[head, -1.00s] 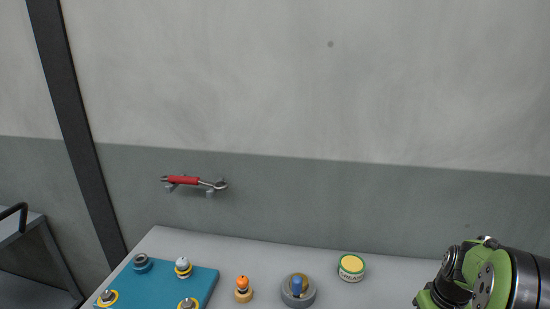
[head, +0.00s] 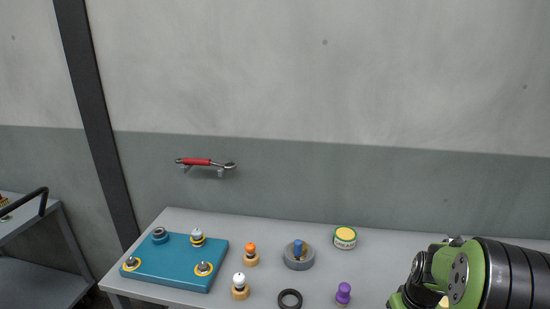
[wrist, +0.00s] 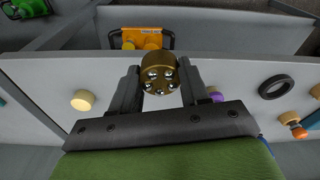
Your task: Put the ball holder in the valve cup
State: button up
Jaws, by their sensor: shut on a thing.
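A brass-coloured round ball holder (wrist: 160,72) with several shiny silver balls in its face shows in the wrist view. My gripper (wrist: 160,84) is shut on it, one dark finger on each side. In the head view my gripper and the ball holder are out of frame; only my green and black arm shows at the lower right. A grey round cup (head: 299,264) with a blue peg (head: 298,247) upright in it stands on the table in the head view. It may be the valve cup; I cannot tell for certain.
The table (head: 380,265) also holds a teal block (head: 175,267) with several posts, orange-topped (head: 251,249) and white-topped (head: 240,281) pegs, a black ring (head: 290,299), a purple knob (head: 343,292) and a yellow-lidded tin (head: 345,237). A red-handled wrench (head: 197,161) hangs on the wall.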

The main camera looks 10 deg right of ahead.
jog(key=w+a+f, duration=0.2)
jog(key=a+f, duration=0.5)
jog(key=a, duration=0.2)
jog(key=w+a+f, duration=0.3)
jog(key=a+f, duration=0.3)
jog(key=a, duration=0.4)
jog(key=shift+a+f+n, duration=0.2)
jog(key=shift+f+n, duration=0.2)
